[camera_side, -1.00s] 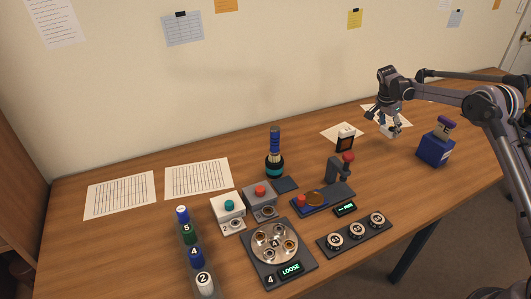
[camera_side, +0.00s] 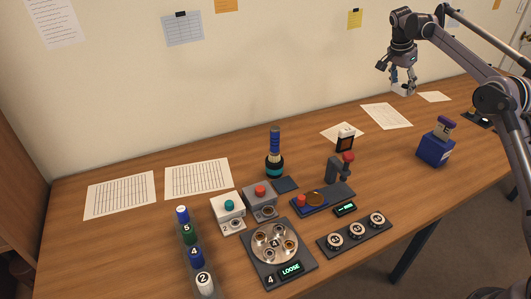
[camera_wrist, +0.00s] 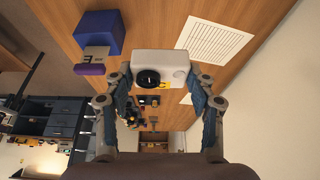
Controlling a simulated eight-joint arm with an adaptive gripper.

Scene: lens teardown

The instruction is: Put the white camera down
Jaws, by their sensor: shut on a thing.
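The white camera (camera_wrist: 172,64) is a small white box with a black round lens and a yellow mark. It sits between the fingers of my gripper (camera_wrist: 162,88) in the wrist view. In the side view it is small and pale (camera_side: 403,88), partly hidden by the fingers. My gripper (camera_side: 403,82) is shut on it and holds it well above the far right of the table, clear of the wood.
A blue box with a purple top (camera_side: 436,148) stands at the right of the table. Paper sheets (camera_side: 386,116) lie at the back right. Several devices, including a round dial plate (camera_side: 252,235), crowd the middle front. Bare wood shows at the left.

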